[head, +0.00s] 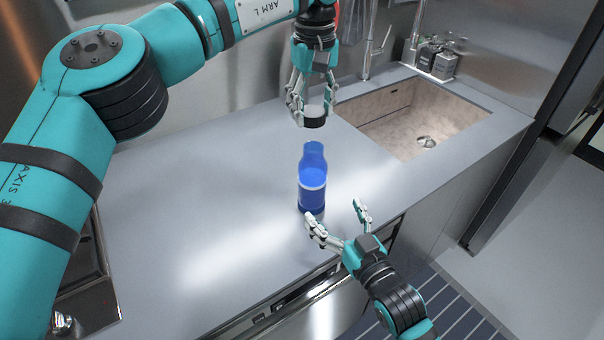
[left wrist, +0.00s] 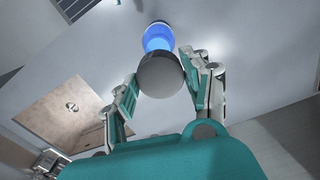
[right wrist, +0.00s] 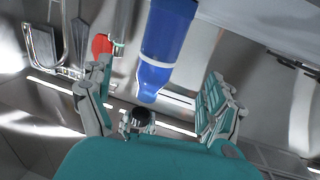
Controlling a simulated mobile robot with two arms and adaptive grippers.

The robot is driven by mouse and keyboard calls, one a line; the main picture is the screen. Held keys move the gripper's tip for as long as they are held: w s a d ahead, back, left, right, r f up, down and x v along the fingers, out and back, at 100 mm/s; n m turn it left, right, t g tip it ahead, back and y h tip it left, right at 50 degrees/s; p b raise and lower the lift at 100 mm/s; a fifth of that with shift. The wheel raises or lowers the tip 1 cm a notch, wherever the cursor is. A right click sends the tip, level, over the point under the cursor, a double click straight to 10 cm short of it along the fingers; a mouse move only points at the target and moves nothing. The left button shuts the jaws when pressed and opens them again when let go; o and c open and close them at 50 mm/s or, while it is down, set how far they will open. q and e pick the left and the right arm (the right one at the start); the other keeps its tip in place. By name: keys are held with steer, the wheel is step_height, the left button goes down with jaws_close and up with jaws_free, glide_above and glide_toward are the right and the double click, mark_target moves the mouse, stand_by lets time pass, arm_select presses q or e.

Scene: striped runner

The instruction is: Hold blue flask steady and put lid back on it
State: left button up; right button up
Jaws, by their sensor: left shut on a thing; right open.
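The blue flask (head: 313,175) stands upright and open-topped on the grey counter. It also shows beyond the lid in the left wrist view (left wrist: 158,38) and between my right fingers in the right wrist view (right wrist: 166,45). My left gripper (head: 312,106) is shut on the dark, round lid (head: 314,122) and holds it above and slightly behind the flask's mouth, apart from it. The lid fills the space between the fingers in the left wrist view (left wrist: 160,75). My right gripper (head: 336,213) is open in front of the flask, low near the counter's front edge; contact cannot be told.
A sink (head: 420,118) is sunk into the counter at the right, with a faucet (head: 376,50) behind it. Dark containers (head: 443,66) stand at the back right. The counter (head: 200,220) left of the flask is clear. A striped runner (head: 450,305) lies on the floor.

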mark_target(312, 179)
arm_select(q)
steer(key=shift+s+d+r, duration=0.3)
steer(key=shift+s+d, duration=0.05)
steer(key=shift+s, duration=0.2)
arm_select(e)
steer(key=shift+s+d+r, duration=0.2)
steer(key=shift+s+d, duration=0.1)
steer(key=shift+s, duration=0.15)
arm_select(q)
steer(key=shift+w+a+f, duration=0.1)
steer(key=shift+w+a, duration=0.05)
steer(key=shift+w, duration=0.05)
arm_select(e)
steer(key=x, duration=1.2)
steer(key=shift+w+a+f, duration=0.1)
steer(key=shift+w, duration=0.05)
steer(key=shift+c, duration=0.4)
steer(key=c, duration=1.7)
arm_select(q)
step_height(312, 179, down, 5)
arm_select(e)
steer(key=shift+c, duration=0.3)
arm_select(q)
steer(key=shift+s+f, duration=0.15)
steer(key=shift+f, duration=0.75)
